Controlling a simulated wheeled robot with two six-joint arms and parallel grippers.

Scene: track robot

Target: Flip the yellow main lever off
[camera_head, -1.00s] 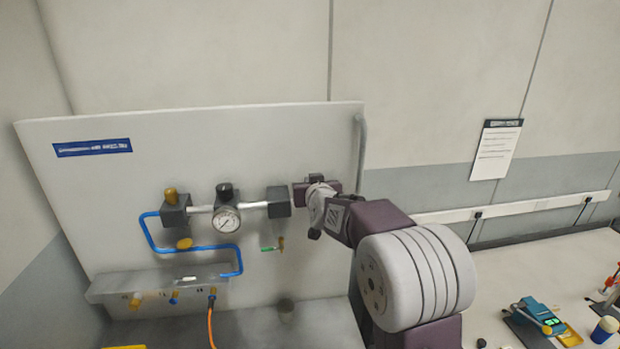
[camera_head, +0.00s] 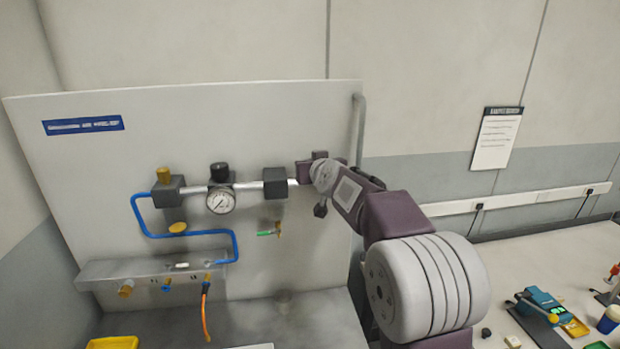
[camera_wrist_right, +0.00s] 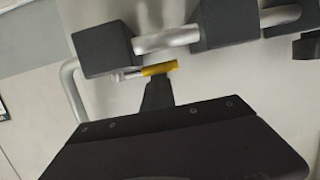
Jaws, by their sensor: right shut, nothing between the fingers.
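The yellow main lever (camera_wrist_right: 160,69) shows in the right wrist view as a short yellow bar beside a black block (camera_wrist_right: 104,49) and a grey pipe. My right gripper (camera_wrist_right: 157,92) is shut and empty. Its narrow dark tip is right at the yellow bar and overlaps its lower edge; I cannot tell whether they touch. In the head view my right gripper (camera_head: 319,166) is at the right end of the pipe run, just right of a dark block (camera_head: 275,183). The lever is hidden there behind my gripper and wrist. My left gripper is not in view.
The grey panel (camera_head: 230,120) also carries a round gauge (camera_head: 221,200), a brass knob (camera_head: 163,175), blue tubing (camera_head: 190,235) and a small green-handled valve (camera_head: 267,233). A vertical pipe (camera_head: 359,125) runs along its right edge. A yellow bin (camera_head: 113,343) stands at lower left.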

